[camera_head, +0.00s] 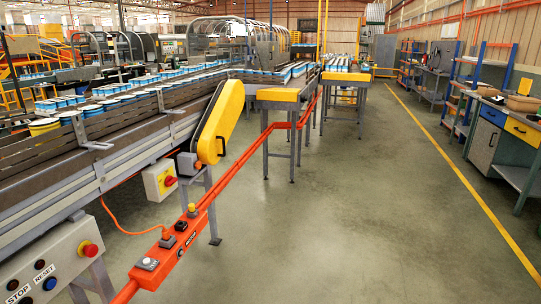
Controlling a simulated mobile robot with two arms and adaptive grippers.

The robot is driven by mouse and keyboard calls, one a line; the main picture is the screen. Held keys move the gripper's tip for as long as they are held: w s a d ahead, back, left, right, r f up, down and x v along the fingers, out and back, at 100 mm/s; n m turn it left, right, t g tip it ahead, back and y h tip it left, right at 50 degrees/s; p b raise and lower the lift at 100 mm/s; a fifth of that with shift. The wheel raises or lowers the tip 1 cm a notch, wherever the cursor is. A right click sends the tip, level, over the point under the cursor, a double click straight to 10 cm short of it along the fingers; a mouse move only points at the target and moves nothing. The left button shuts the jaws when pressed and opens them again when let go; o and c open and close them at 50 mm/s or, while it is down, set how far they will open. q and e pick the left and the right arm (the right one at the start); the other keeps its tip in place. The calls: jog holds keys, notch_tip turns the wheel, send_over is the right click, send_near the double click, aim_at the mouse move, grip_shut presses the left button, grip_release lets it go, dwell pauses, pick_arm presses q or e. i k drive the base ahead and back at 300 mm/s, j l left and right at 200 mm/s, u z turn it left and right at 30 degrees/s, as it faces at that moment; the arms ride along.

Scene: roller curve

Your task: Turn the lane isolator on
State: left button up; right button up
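A pale box with a yellow front plate and a red knob (169,182), looking like an isolator switch, is mounted under the conveyor's side, left of the yellow belt guard. The knob's position is too small to read. I cannot tell for certain that this is the lane isolator. Neither of my grippers is in view.
The conveyor (60,170) carries many blue-and-white tubs. A yellow guard (217,122) sticks out beside it. An orange rail (228,184) with small controls (148,264) runs along the front. Open floor (340,210) lies to the right, with workbenches (500,140) beyond a yellow line.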

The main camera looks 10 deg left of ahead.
aim_at(170, 180)
jog(key=i+u, duration=0.1)
jog(key=i, duration=0.85)
jog(key=i+l+u, duration=0.1)
jog(key=i, duration=0.9)
jog(key=l, duration=0.1)
